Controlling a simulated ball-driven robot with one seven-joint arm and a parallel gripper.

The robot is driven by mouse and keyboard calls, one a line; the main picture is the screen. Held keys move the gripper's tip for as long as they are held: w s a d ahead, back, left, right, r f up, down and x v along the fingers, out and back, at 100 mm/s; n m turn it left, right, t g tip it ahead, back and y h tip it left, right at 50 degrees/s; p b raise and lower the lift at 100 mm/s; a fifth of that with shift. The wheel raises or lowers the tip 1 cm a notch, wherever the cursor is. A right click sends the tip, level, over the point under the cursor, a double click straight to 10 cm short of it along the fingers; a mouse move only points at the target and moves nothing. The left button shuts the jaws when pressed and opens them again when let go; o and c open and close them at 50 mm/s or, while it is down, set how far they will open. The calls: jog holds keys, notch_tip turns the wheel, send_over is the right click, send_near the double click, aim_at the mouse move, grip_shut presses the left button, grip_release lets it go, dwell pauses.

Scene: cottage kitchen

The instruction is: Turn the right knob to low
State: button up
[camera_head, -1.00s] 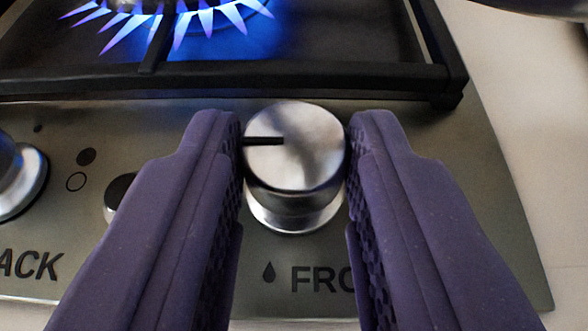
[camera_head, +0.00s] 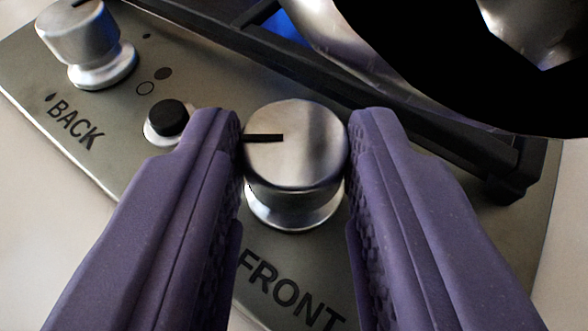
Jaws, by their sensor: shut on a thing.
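The right knob (camera_head: 293,150) is a round silver knob on the steel panel, above the word FRONT (camera_head: 290,295). My gripper (camera_head: 295,135), with two purple fingers, is shut on the knob from both sides. The knob's black mark points left in the picture, toward the left finger. Relative to the tilted panel, it points left and somewhat to the front edge. The left finger hides part of the panel beside the knob. Only a patch of blue (camera_head: 292,28) from the burner shows; the flame's size cannot be told.
A second silver knob (camera_head: 80,40) stands at upper left by the word BACK. A small black button (camera_head: 168,118) sits between the knobs. The black grate (camera_head: 420,130) runs behind. A shiny, dark round thing, perhaps cookware (camera_head: 335,45), fills the upper right. Pale counter (camera_head: 60,225) is clear at lower left.

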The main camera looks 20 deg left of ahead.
jog(key=shift+p, duration=0.35)
jog(key=o, duration=1)
jog(key=shift+o, duration=0.2)
jog(key=shift+d, duration=0.1)
jog(key=p+v, duration=0.2)
jog(key=v, duration=0.5)
jog(key=shift+d+r+p, duration=0.1)
jog(key=shift+d+p, duration=0.05)
jog(key=shift+p, duration=0.2)
jog(key=shift+s, duration=0.3)
